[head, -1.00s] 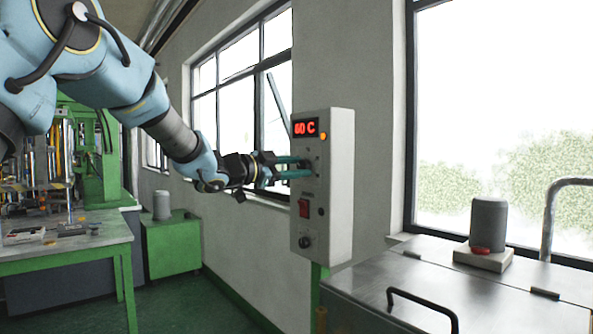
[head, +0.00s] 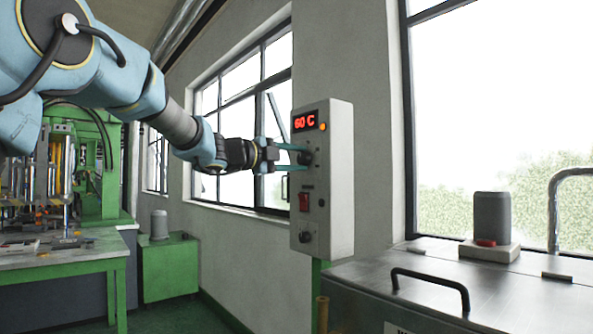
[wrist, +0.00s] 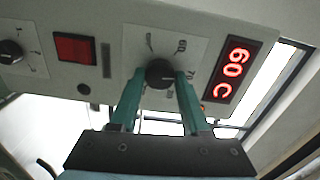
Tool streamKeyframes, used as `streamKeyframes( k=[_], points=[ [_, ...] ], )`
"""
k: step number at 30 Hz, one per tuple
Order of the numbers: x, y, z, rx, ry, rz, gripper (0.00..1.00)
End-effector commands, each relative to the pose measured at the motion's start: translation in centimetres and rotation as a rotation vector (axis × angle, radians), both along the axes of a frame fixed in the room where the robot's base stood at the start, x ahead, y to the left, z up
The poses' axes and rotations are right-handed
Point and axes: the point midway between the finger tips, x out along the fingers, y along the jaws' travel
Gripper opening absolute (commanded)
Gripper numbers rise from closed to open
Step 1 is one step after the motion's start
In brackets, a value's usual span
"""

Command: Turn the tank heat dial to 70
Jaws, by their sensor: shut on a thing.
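The tank heat dial is a dark round knob (head: 306,158) on the grey control box (head: 341,185), below its red display (head: 305,121), which reads 60 C. In the wrist view the dial (wrist: 160,73) sits on a pale scale plate with numbers around it, 60 and 70 among them. I cannot clearly make out its pointer. My gripper (head: 301,157) reaches the box from the left. Its teal fingers (wrist: 158,84) are closed on the dial from both sides and hide part of the scale. The display (wrist: 233,70) shows 60 C there too.
A red switch (head: 304,202) and a lower black knob (head: 305,237) sit below the dial; the switch also shows in the wrist view (wrist: 75,48). A metal tank lid (head: 445,268) with a black handle stands at right. A window is behind my gripper.

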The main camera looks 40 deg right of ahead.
Motion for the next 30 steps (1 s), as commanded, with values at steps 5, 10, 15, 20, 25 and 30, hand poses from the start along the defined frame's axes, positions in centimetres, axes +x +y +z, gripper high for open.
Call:
streamKeyframes(
  k=[5, 10, 15, 20, 25, 30],
  points=[
    [-0.04, -0.03, -0.30, -0.004, -0.084, -0.001, 0.00],
    [-0.04, -0.03, -0.23, -0.007, -0.130, -0.001, 0.00],
    [-0.03, -0.03, -0.14, -0.008, -0.150, -0.001, 0.00],
    [-0.04, -0.04, -0.11, -0.007, -0.153, -0.001, 0.00],
    [-0.04, -0.04, -0.12, -0.007, -0.152, -0.002, 0.00],
    [-0.03, -0.03, -0.11, -0.008, -0.151, -0.001, 0.61]
  ],
)
